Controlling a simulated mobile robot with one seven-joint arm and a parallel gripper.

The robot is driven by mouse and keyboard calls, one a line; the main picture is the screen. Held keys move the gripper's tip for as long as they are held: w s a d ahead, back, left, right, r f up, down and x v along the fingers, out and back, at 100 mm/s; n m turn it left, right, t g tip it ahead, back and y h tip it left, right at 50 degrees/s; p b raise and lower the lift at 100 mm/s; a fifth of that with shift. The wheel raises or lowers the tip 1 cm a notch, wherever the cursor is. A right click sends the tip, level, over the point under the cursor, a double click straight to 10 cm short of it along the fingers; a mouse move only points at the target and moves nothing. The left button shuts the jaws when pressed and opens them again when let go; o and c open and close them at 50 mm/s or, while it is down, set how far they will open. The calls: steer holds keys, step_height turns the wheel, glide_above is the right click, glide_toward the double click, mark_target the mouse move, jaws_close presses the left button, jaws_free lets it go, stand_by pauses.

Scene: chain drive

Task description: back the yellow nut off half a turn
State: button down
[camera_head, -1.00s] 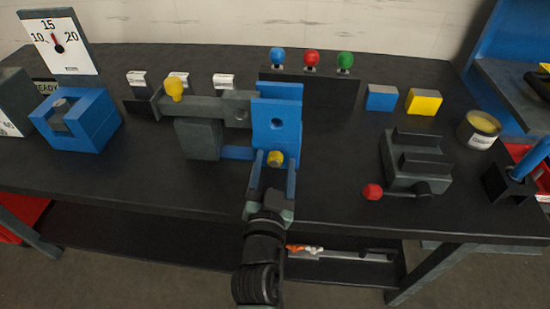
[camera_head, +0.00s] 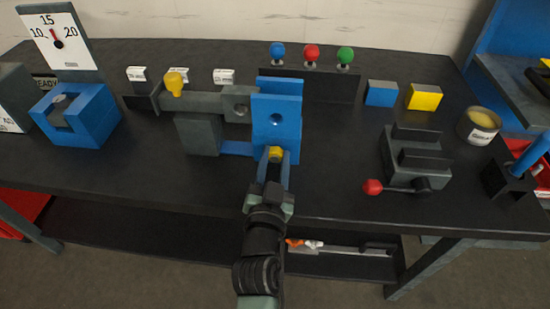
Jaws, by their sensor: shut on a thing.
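The yellow nut (camera_head: 275,153) sits low on the front of the blue upright block (camera_head: 276,107), below the block's round hole. My gripper (camera_head: 274,163) reaches it from the front edge of the bench, and its blue fingers are shut on the nut's sides. The fingers and wrist hide the nut's lower part. A second yellow piece, a rounded knob (camera_head: 174,84), stands on the grey bar (camera_head: 205,104) to the left, clear of my gripper.
A grey vise-like block with a red-knobbed handle (camera_head: 373,187) stands to the right. Blue (camera_head: 381,94) and yellow (camera_head: 425,98) blocks lie behind it. The bench (camera_head: 330,150) is clear just right of my gripper.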

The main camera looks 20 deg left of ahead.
steer(key=n+p, duration=0.1)
steer(key=n, duration=0.3)
steer(key=shift+a+r+n, duration=0.1)
steer(key=shift+n, duration=0.2)
steer(key=shift+s+a+n+p, duration=0.15)
steer(key=shift+n+p, duration=0.25)
steer(key=shift+n, duration=1.9)
steer(key=c, duration=0.5)
jaws_free()
